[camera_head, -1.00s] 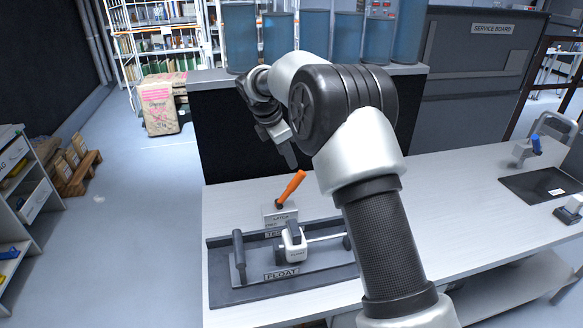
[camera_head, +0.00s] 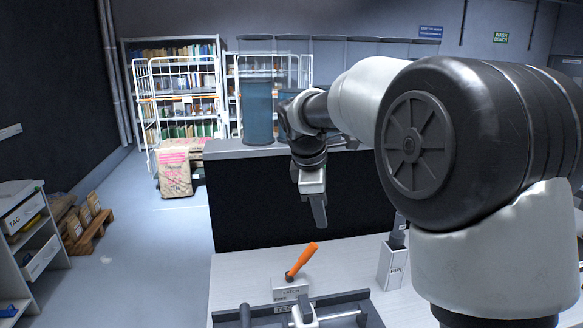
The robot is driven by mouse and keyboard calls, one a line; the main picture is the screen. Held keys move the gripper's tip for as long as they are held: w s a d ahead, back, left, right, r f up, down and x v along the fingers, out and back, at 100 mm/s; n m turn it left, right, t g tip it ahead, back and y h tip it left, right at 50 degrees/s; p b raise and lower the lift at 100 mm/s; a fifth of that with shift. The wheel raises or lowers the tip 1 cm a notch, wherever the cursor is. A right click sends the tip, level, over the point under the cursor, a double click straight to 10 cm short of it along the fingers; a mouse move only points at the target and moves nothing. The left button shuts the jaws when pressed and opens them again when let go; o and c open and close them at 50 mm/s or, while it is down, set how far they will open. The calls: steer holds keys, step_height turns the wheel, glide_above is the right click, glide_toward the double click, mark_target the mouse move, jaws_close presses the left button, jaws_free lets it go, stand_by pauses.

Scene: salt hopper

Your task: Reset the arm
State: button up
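My arm fills the right side of the head view, raised and bent over the bench. My gripper (camera_head: 317,208) hangs pointing down in front of the dark panel behind the bench, above and apart from the orange lever (camera_head: 302,260). It is seen from the side, so its finger opening cannot be judged, and nothing shows in it. The orange lever leans up to the right from a small light latch block (camera_head: 290,290). Part of the float test fixture (camera_head: 262,312) shows at the bottom edge; the rest is cut off.
A white holder (camera_head: 392,266) with a dark-handled item stands on the bench (camera_head: 240,268), right of the lever. A blue cylinder (camera_head: 257,112) stands on the ledge behind. Sacks (camera_head: 174,172), shelving and a pallet are at the left, with clear floor (camera_head: 150,255) between.

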steer(key=s+d+r+m, duration=0.1)
steer(key=s+d+m, duration=0.15)
steer(key=s, duration=0.35)
steer(key=s+d+r+m+y, duration=0.1)
steer(key=s+r+m, duration=0.1)
steer(key=s+m, duration=0.3)
steer(key=s+d+r+m, duration=0.1)
steer(key=s+d+m, duration=0.1)
steer(key=s, duration=0.5)
steer(key=s+d+f+m+t+y, duration=0.1)
steer(key=s+f+m, duration=0.3)
steer(key=s, duration=0.8)
steer(key=shift+s+d+m+t, duration=0.15)
steer(key=shift+d+m+t, duration=0.15)
steer(key=shift+m, duration=0.95)
